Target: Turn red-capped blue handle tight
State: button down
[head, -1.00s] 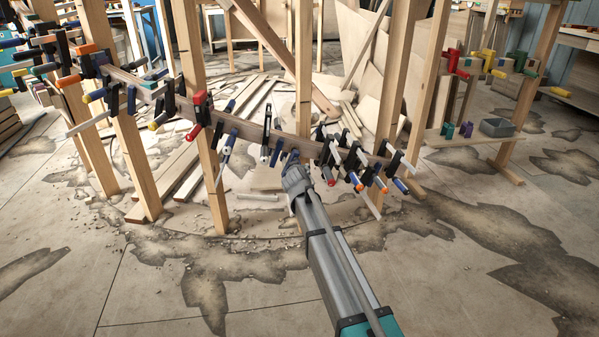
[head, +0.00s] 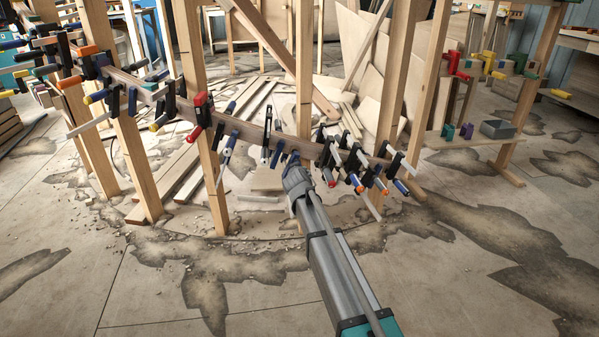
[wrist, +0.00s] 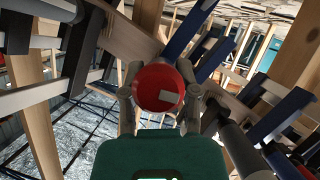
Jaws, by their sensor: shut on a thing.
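In the wrist view a round red cap (wrist: 160,87) with a small pale rectangular mark faces the camera. My gripper (wrist: 160,100) has one finger on each side of the cap and is shut on it. The blue handle behind the cap is hidden by the cap and fingers. In the head view my gripper (head: 294,174) is at the lower edge of the curved wooden stringer (head: 305,147), close to the blue parts of a clamp (head: 280,150). The red cap cannot be made out there.
Several clamps line the stringer on both sides of my gripper, including a red-handled one (head: 199,118) to the left and an orange-tipped group to the right. Wooden posts (head: 303,70) stand close by.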

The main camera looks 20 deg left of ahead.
jog(key=shift+w+d+m+y, duration=0.1)
jog(key=shift+d+m+y, duration=0.1)
jog(key=shift+m+y, duration=0.2)
jog(key=shift+m+g+y, duration=0.6)
jog(key=shift+m+y, duration=0.1)
jog(key=shift+y, duration=0.1)
jog(key=shift+w+d+f+m+g+y+b, duration=0.1)
jog(key=shift+m+g+y+b, duration=0.2)
jog(key=shift+m+y, duration=0.3)
jog(key=shift+d+m+g+y+b, duration=0.1)
jog(key=shift+m+g+y+b, duration=0.15)
jog(key=shift+m+y, duration=0.35)
jog(key=m+g+y+b, duration=0.1)
jog(key=m+y+b, duration=0.1)
jog(key=y+b, duration=0.1)
jog(key=shift+w+f+m+y, duration=0.1)
jog(key=shift+f+m+y, duration=0.05)
jog(key=shift+m+y, duration=0.2)
jog(key=shift+d+m+y+b, duration=0.1)
jog(key=shift+m+y+b, duration=0.75)
jog(key=shift+m+b, duration=0.45)
